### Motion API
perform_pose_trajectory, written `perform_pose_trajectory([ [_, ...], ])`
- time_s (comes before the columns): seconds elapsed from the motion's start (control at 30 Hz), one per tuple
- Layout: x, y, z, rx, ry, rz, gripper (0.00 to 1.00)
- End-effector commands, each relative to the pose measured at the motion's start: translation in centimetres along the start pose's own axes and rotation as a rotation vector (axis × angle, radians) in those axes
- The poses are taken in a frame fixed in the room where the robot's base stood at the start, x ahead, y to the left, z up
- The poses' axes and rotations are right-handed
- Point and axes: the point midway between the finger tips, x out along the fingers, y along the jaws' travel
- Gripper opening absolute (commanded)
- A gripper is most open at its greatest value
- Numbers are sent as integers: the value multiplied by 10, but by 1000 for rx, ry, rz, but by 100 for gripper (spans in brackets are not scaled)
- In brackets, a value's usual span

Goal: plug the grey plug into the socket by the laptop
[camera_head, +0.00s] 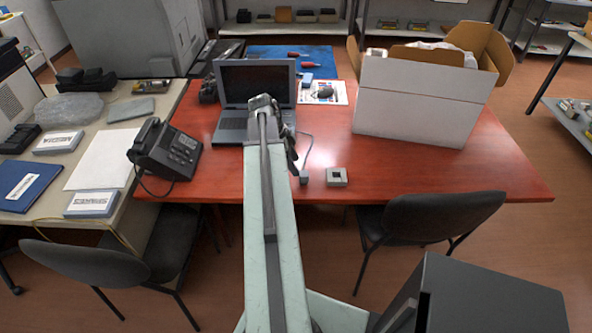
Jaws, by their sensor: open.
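The grey plug (304,177) is a small block on the red table, near its front edge. A thin dark cable runs from it back toward the laptop. The socket (337,177) is a pale square block with a dark opening, on the table a little to the right of the plug and apart from it. The laptop (257,88) stands open behind, its keyboard partly hidden by my arm. My gripper (293,167) points down just left of the plug, open, with nothing seen between its fingers. Whether it touches the plug or the table cannot be told.
A big white open carton (420,101) stands on the right of the red table (500,178). A black desk phone (166,150) sits left. A dark chair (430,220) stands at the front. The table around the socket is clear.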

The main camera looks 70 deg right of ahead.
Motion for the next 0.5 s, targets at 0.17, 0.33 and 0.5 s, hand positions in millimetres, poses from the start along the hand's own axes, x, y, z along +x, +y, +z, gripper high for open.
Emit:
perform_pose_trajectory([
  [0.17,5,0,-10,43,5,6,58],
  [0.33,17,0,-8,41,5,6,58],
  [0.5,46,0,-6,41,5,7,58],
])
